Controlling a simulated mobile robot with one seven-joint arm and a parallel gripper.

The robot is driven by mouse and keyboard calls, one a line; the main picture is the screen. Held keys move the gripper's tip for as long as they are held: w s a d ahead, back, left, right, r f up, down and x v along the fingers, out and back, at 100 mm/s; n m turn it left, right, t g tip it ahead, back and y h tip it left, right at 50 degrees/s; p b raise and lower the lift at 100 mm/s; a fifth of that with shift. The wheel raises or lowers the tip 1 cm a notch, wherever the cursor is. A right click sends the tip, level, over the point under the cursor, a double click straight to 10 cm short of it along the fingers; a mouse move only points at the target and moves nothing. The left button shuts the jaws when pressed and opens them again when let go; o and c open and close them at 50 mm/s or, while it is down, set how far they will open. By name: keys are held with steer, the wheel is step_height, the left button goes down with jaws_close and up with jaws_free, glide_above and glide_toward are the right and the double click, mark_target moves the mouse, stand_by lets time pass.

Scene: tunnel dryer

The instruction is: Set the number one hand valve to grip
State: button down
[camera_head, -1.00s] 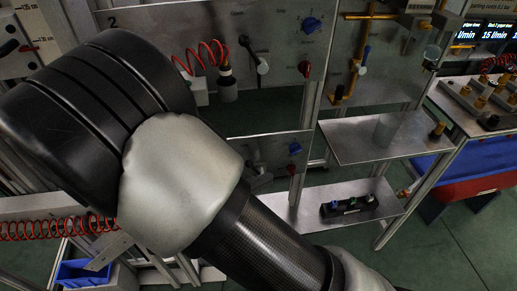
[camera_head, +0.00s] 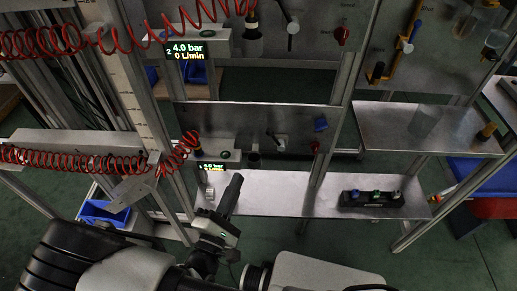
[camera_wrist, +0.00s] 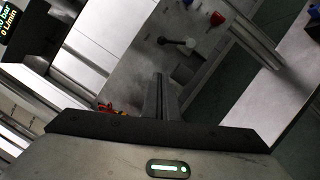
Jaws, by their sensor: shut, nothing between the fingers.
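The lower grey panel (camera_head: 235,118) carries a small hand valve (camera_head: 278,139) with a dark and light lever; its labels are too small to read. The valve also shows in the wrist view (camera_wrist: 178,42), its lever lying roughly across the picture. A blue knob (camera_head: 320,124) and a red knob (camera_head: 314,146) sit to its right. My gripper (camera_head: 232,186) is shut and empty, pointing up below and left of the valve, apart from it. In the wrist view the closed fingers (camera_wrist: 159,92) point towards the panel, below the valve.
An upper panel has its own lever (camera_head: 292,28) and red knob (camera_head: 342,35), beside a display (camera_head: 187,50) reading 4.0 bar. A metal shelf (camera_head: 275,205) below holds a black block with buttons (camera_head: 372,198). Red coiled hoses (camera_head: 70,157) hang at left.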

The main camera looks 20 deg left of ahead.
steer(key=w, duration=0.3)
steer(key=w+d+r, duration=0.1)
steer(key=w, duration=0.3)
steer(key=w+d+r, duration=0.1)
steer(key=w, duration=0.3)
steer(key=shift+w+d+r, duration=0.1)
steer(key=shift+w+r, duration=0.15)
steer(key=shift+w+d+r+b, duration=0.3)
steer(key=shift+w+d, duration=0.15)
steer(key=shift+d, duration=0.05)
steer(key=shift+m, duration=0.4)
